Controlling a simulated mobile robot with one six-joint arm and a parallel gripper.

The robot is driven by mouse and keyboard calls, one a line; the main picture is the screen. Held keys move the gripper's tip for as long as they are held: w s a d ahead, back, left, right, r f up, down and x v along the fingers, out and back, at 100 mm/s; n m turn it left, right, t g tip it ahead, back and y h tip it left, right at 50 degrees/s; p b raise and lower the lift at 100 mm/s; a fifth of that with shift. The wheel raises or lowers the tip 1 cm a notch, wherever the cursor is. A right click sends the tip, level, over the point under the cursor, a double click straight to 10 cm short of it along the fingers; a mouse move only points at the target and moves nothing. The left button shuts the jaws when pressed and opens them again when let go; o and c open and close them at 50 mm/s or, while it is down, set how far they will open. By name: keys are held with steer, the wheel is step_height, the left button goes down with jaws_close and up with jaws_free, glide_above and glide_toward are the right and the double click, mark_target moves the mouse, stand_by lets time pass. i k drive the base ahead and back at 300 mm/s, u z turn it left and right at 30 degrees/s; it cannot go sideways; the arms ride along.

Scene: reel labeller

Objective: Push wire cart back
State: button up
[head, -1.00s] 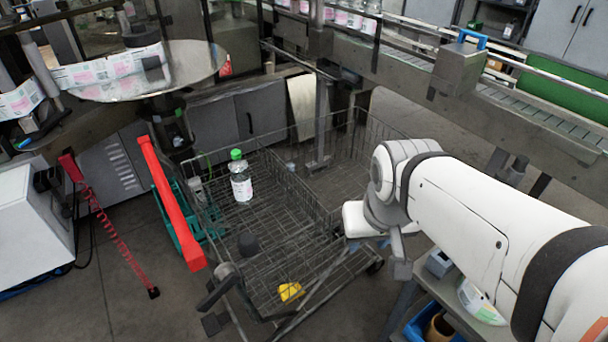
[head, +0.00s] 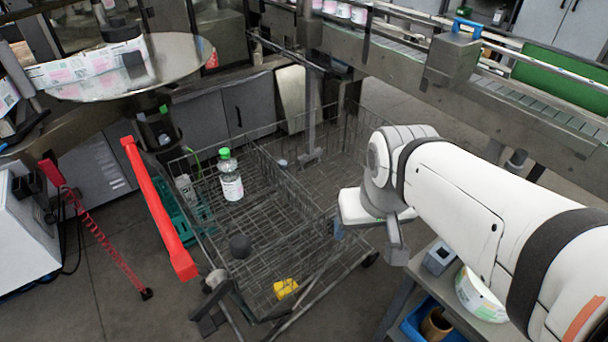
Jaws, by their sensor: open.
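The wire cart (head: 262,168) stands on the floor in the middle of the head view, a grey mesh basket with a divider. A red bar (head: 158,205) runs along its left side. A clear bottle with a green cap (head: 231,178) stands upright in it, and a yellow item (head: 285,288) lies at its near end. My gripper (head: 368,236) hangs below the white wrist by the cart's right side. It looks open and empty. Whether it touches the cart I cannot tell; the wrist hides part of that side.
A conveyor (head: 400,75) on a frame runs behind the cart. A round reel table (head: 185,62) stands at the back left, a white machine (head: 25,235) at the left. A bench with a blue bin (head: 415,322) is at the lower right.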

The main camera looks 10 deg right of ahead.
mark_target(241, 246)
steer(key=z, duration=1.9)
steer(key=k, duration=1.4)
steer(key=u, duration=1.6)
steer(key=i, duration=1)
steer(key=u, duration=0.05)
